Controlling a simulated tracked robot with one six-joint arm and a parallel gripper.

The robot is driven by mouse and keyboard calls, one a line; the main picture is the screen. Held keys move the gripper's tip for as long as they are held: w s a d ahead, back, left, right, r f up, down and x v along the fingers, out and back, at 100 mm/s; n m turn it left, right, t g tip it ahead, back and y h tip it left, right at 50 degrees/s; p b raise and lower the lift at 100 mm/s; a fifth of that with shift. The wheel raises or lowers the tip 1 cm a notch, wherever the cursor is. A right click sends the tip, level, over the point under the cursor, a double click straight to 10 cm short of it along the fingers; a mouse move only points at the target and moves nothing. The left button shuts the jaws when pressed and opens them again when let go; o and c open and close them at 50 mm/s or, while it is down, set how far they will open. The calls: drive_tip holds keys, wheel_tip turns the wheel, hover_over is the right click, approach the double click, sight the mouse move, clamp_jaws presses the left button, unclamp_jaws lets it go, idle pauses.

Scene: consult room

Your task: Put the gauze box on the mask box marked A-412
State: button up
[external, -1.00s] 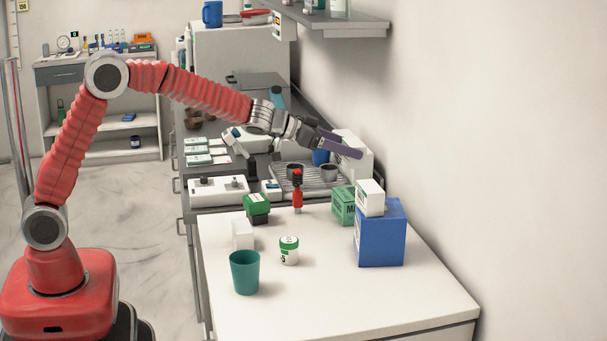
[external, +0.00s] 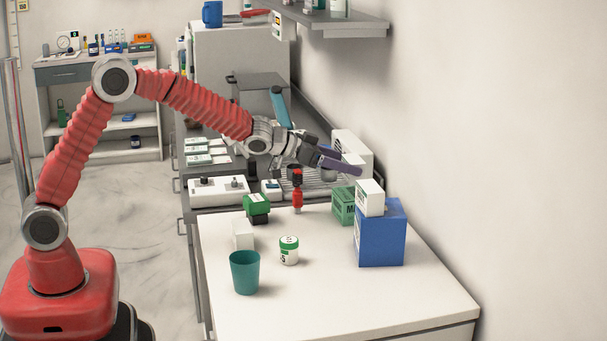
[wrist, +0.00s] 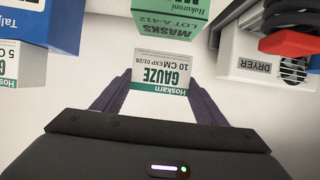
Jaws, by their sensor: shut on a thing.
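The gauze box (wrist: 160,72), white and green with "GAUZE 10 CM" upside down, is between the fingers of my gripper (wrist: 155,95) in the wrist view. My gripper is shut on it. In the external view my gripper (external: 342,163) is up over the back of the white counter, and I cannot clearly pick out the held box there. The green mask box marked A-412 (wrist: 170,14) is at the top of the wrist view, apart from the gauze box. In the external view the mask box (external: 343,205) stands left of the blue box, below my gripper, its top bare.
The blue box (external: 380,240) carries another white box (external: 369,198), close to the mask box's right. A red-and-black object (external: 297,190) stands to its left. The dryer (wrist: 260,60) is near in the wrist view. The counter's front right is clear.

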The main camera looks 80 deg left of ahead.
sight(345, 176)
drive_tip(key=shift+f, duration=1.9)
drive_tip(key=o, duration=1.1)
drive_tip(key=shift+f, duration=0.1)
drive_tip(key=shift+c, duration=0.2)
drive_tip(key=shift+s+r, duration=0.35)
drive_tip(key=shift+s, duration=0.1)
drive_tip(key=v, duration=1.1)
drive_tip(key=shift+f, duration=0.1)
